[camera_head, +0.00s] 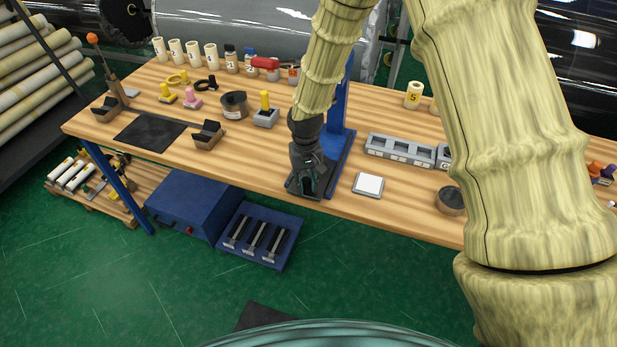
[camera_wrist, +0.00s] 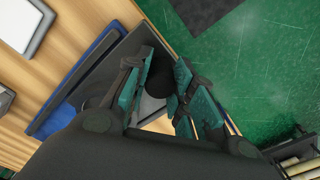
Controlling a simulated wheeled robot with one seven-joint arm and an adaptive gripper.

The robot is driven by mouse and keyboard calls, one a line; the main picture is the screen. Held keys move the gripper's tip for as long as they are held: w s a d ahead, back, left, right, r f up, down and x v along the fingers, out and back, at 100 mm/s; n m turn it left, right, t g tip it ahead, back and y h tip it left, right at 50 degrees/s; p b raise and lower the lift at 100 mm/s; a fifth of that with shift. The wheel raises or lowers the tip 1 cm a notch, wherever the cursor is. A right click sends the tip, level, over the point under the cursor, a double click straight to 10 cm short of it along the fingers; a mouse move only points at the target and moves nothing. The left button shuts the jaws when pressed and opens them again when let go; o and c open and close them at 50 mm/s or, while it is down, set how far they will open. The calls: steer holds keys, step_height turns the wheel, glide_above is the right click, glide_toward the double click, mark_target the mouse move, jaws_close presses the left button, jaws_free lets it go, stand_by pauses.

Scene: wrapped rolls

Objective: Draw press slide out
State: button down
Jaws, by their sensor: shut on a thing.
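The blue press (camera_head: 345,140) stands near the front edge of the wooden bench, partly behind my arm. In the wrist view, its blue base (camera_wrist: 62,108) shows with a dark grey plate on it, which looks like the slide (camera_wrist: 139,40). My gripper (camera_head: 304,190) is low at the press's front left, at the bench edge. In the wrist view, my gripper (camera_wrist: 158,70) has its teal fingers on both sides of a black rounded knob (camera_wrist: 160,77) at the slide's front and is shut on it. The lower part of the knob is hidden by the fingers.
A white square pad (camera_head: 368,184) and a grey slotted tray (camera_head: 400,149) lie right of the press. A grey block with a yellow knob (camera_head: 265,112) stands to its left. A blue box (camera_head: 190,208) and blue rack (camera_head: 258,236) sit on the floor below.

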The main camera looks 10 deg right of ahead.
steer(key=shift+s+a, duration=0.1)
steer(key=shift+s, duration=0.05)
steer(key=c, duration=1.2)
jaws_free()
steer(key=shift+a, duration=0.1)
steer(key=shift+o, duration=0.2)
steer(key=shift+r, duration=0.1)
steer(key=shift+r, duration=0.35)
step_height(320, 180, up, 11)
